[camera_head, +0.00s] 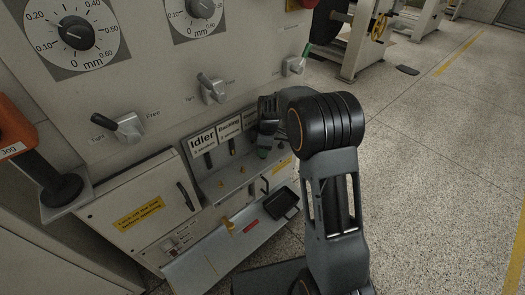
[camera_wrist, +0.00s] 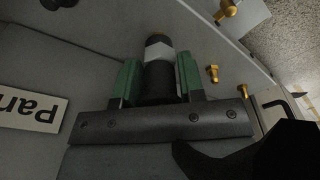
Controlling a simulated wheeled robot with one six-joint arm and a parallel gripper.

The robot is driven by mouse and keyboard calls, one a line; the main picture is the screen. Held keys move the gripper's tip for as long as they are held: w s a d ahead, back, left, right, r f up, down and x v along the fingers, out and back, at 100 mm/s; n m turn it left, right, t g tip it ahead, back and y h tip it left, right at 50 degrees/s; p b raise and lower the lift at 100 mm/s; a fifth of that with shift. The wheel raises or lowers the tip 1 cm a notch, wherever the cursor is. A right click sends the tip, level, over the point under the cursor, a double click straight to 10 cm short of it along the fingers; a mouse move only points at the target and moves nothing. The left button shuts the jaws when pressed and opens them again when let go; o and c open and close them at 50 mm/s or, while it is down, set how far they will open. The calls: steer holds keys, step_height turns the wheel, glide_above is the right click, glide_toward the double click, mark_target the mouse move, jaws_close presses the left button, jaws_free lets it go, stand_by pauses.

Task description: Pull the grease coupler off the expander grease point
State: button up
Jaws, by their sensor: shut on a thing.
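My gripper (camera_wrist: 158,78) is shut on the grease coupler (camera_wrist: 159,50), a dark cylinder with a pale collar, between two green fingers in the wrist view. In the head view my gripper (camera_head: 264,150) is low in front of the panel, at the right end of the row of labels. The Idler label (camera_head: 202,140) and a second label (camera_head: 228,128) show; the label right of them is partly covered by my arm. The expander grease point is hidden, and I cannot tell whether the coupler is seated on it.
Below are a sloping tray (camera_head: 205,262) and a black bin (camera_head: 284,204). A cabinet door (camera_head: 140,205) is at left.

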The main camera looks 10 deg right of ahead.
steer(key=shift+r+p, duration=1.35)
steer(key=shift+r, duration=0.55)
